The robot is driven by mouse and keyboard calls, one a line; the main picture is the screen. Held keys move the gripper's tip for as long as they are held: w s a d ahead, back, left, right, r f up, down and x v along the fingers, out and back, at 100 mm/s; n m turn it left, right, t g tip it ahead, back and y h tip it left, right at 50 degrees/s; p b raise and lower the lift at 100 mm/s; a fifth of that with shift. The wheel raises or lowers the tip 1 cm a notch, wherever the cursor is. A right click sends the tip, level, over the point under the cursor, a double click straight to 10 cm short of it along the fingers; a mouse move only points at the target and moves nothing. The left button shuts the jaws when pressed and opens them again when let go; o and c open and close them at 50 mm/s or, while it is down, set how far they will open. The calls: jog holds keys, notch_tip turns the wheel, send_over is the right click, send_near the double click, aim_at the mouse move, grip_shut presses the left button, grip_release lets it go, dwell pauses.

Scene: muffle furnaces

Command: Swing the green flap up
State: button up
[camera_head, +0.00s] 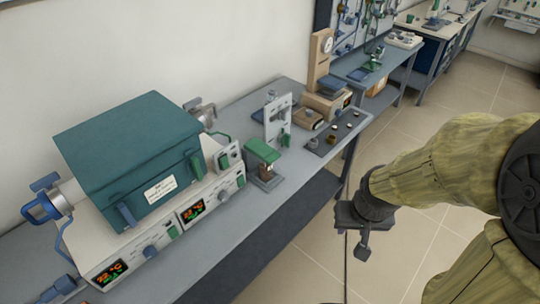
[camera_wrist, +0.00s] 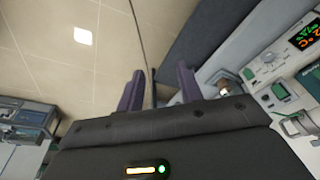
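The large green flap (camera_head: 130,145) is a box-shaped dark green cover on the white furnace (camera_head: 190,215) at the left of the head view. It is down, with a white label on its front and small handles at its front corners. My gripper (camera_head: 362,245) hangs over the floor, right of the bench and well apart from the flap. In the wrist view its two dark fingers (camera_wrist: 158,82) stand apart with nothing between them. The flap itself does not clearly show in the wrist view; part of a furnace panel (camera_wrist: 290,65) shows at the right.
The furnace stands on a long grey bench (camera_head: 225,235). A small green-topped device (camera_head: 263,152), a white upright stand (camera_head: 278,120) and a beige balance (camera_head: 325,100) stand farther along it. Tiled floor (camera_head: 310,270) in front of the bench is clear.

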jog(key=shift+o, duration=0.4)
jog(key=shift+s, duration=0.15)
jog(key=o, duration=0.4)
jog(key=shift+d, duration=0.1)
jog(key=shift+c, duration=0.2)
jog(key=o, duration=0.6)
jog(key=w+f+t+b, duration=0.1)
jog(key=w+f, duration=0.1)
jog(key=w, duration=0.1)
jog(key=w+f+n+t+b, duration=0.1)
jog(key=w+b, duration=0.1)
jog(key=w, duration=0.2)
jog(key=w+f+n+t+b, duration=0.1)
jog(key=w+f, duration=0.1)
jog(key=w, duration=0.2)
jog(key=shift+w+d+f+b, duration=0.15)
jog(key=shift+d+f+b, duration=0.15)
jog(key=shift+d+f, duration=0.05)
jog(key=shift+c, duration=0.2)
jog(key=n+t+y+b, duration=0.5)
jog(key=n+y+b, duration=0.3)
jog(key=y+b, duration=0.45)
send_near(276, 158)
jog(key=s+d+f+y+p, duration=0.1)
jog(key=s+d, duration=0.2)
jog(key=d, duration=0.2)
jog(key=shift+s+f+y+p, duration=0.2)
jog(key=shift+s+y+p, duration=0.05)
jog(key=shift+y+p, duration=0.15)
